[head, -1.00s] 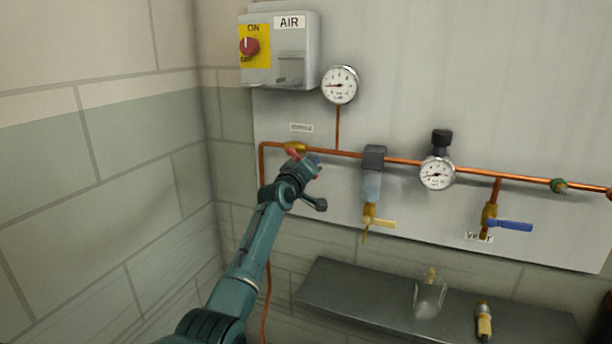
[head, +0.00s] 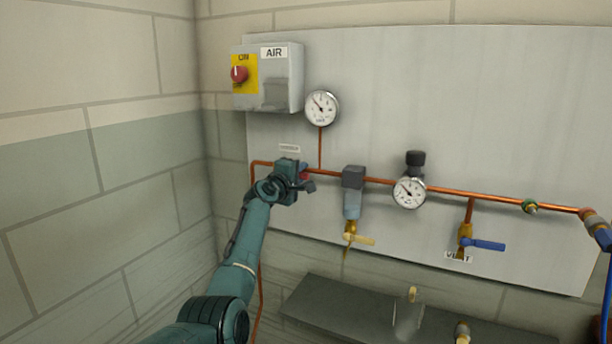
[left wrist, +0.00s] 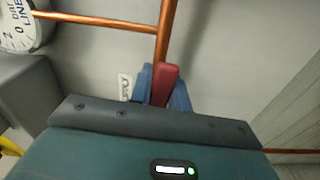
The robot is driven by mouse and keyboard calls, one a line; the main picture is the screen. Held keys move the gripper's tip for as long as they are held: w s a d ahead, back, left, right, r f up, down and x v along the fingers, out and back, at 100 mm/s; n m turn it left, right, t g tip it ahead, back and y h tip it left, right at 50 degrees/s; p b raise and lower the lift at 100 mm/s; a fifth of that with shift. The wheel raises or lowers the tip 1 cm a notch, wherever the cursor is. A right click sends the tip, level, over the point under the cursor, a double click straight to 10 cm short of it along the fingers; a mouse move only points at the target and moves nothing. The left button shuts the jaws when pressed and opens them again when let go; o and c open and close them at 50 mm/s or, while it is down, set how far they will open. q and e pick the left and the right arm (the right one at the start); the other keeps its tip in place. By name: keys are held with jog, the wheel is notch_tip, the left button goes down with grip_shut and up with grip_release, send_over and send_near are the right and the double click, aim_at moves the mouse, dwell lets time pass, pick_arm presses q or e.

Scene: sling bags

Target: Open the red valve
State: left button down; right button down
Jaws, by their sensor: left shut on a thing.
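The red valve's handle shows as a small red patch (head: 303,176) at my gripper, on the left end of the copper pipe in the head view. The left wrist view shows the red handle (left wrist: 165,84) between blue fingertips, beside the copper pipe. My left gripper (head: 305,179) is shut on this handle, close to the wall panel. The gripper hides the brass valve body in the head view. My right gripper is not in view.
The copper pipe (head: 450,191) runs right past a round gauge (head: 322,107), a filter (head: 352,202), a regulator gauge (head: 409,193) and a blue-handled vent valve (head: 485,244). An AIR switch box (head: 283,78) is above. A dark shelf (head: 340,310) juts out below.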

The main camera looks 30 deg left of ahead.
pick_arm(q)
jog(key=shift+r+n, duration=0.3)
jog(key=shift+r, duration=0.1)
jog(key=c, duration=1.3)
grip_release()
jog(key=shift+f, duration=0.1)
jog(key=shift+s+p, duration=0.1)
jog(key=shift+p, duration=0.2)
jog(key=s, duration=1.3)
jog(key=shift+d, duration=0.4)
